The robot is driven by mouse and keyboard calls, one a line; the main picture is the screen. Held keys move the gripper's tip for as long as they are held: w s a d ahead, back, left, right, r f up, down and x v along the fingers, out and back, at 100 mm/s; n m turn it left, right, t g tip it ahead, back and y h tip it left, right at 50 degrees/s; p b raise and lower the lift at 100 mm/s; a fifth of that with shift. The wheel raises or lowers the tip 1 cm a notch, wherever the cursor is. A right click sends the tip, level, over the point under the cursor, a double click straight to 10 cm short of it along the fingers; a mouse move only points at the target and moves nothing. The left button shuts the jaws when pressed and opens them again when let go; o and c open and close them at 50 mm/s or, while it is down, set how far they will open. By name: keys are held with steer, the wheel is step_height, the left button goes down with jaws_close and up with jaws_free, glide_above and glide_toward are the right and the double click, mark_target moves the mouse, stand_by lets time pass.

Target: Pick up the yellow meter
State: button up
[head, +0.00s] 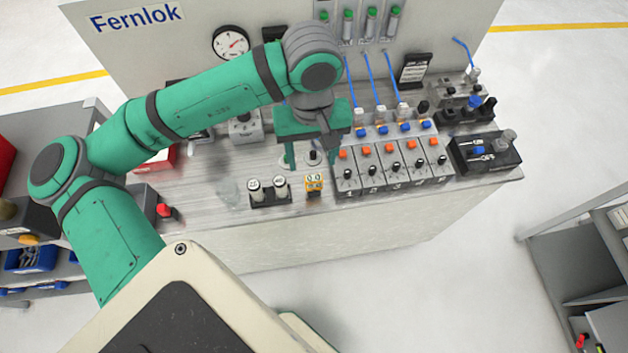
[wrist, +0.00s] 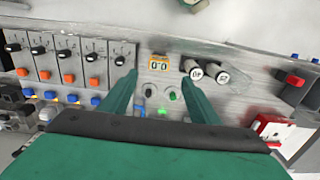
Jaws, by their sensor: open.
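The yellow meter (head: 314,184) is a small boxy device with a light display, standing near the front edge of the bench. It also shows in the wrist view (wrist: 159,63), a little beyond the gap between my fingers. My green gripper (head: 309,155) hangs behind the meter, above the bench. In the wrist view my gripper (wrist: 160,90) has its two fingers spread apart with nothing held between them. Two knobs show between the fingers in that view. The meter is apart from both fingers.
Two cylinders in a dark holder (head: 268,192) stand just left of the meter. A row of grey switch modules (head: 390,165) with orange and blue buttons stands just right of it. A red-buttoned box (head: 164,211) is farther left. Bare bench front (head: 225,217) lies at left.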

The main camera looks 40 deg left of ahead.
mark_target(314, 178)
steer(key=shift+s+d+f, duration=0.1)
steer(key=shift+d+f, duration=0.05)
steer(key=shift+f, duration=2.25)
steer(key=shift+d+f, duration=0.1)
steer(key=shift+f, duration=2.3)
steer(key=c, duration=1.1)
